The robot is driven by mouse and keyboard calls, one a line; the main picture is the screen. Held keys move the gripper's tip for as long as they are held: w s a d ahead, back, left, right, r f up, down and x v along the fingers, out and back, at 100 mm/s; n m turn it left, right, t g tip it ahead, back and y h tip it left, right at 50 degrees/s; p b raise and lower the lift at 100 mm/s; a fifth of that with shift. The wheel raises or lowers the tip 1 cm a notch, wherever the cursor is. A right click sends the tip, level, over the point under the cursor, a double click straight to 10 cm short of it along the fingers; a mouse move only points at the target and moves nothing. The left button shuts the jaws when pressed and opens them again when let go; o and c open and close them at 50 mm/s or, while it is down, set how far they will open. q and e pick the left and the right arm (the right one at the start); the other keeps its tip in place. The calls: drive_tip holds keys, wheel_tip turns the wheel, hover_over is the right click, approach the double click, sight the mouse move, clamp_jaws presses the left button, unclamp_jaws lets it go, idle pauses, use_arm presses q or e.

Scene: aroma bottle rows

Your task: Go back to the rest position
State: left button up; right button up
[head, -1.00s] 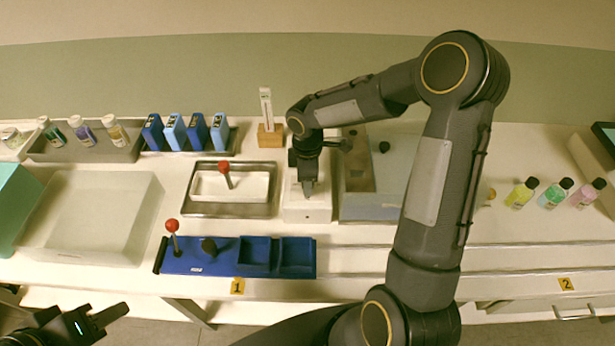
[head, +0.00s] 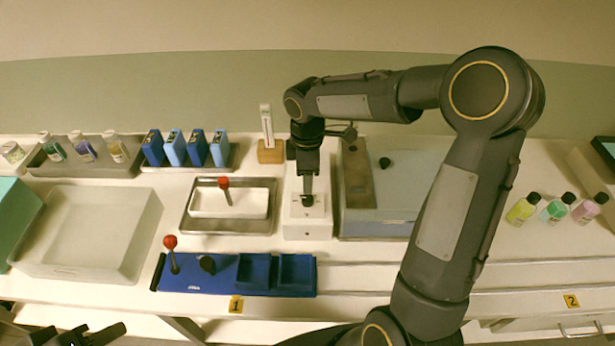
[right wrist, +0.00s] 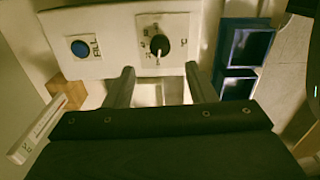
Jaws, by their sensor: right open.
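My right gripper (head: 307,198) is open and empty, at the white box (head: 307,228) in the middle of the table in the head view. In the right wrist view its two fingers (right wrist: 158,74) stand apart, pointing at the box face with a black dial (right wrist: 159,46) and a blue button (right wrist: 81,48). The fingertips are near the box's edge below the dial; whether they touch it I cannot tell. My left gripper (head: 98,335) is dark and cut off at the lower left edge of the head view; its opening is unclear.
Left of the box stand a metal tray (head: 187,224) with a red-knobbed stick and a blue holder (head: 205,282). A wooden stand (head: 271,155) is behind. A grey case (head: 405,165) is close on the right.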

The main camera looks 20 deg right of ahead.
idle(0.3)
drive_tip(key=shift+s+r, duration=0.2)
drive_tip(key=shift+r, duration=0.1)
drive_tip(key=s+a+r+m+t+y, duration=0.1)
drive_tip(key=s+r+m+t+y, duration=0.1)
drive_tip(key=s+m, duration=0.5)
drive_tip(key=s+a+r+m+t+y, duration=0.1)
drive_tip(key=s+r+m+t, duration=0.2)
drive_tip(key=s, duration=1.2)
wheel_tip(320, 180, up, 2)
drive_tip(key=m, duration=0.5)
drive_tip(key=shift+s+r+t+y, duration=0.15)
drive_tip(key=shift+t+y, duration=0.15)
drive_tip(key=shift+y, duration=0.1)
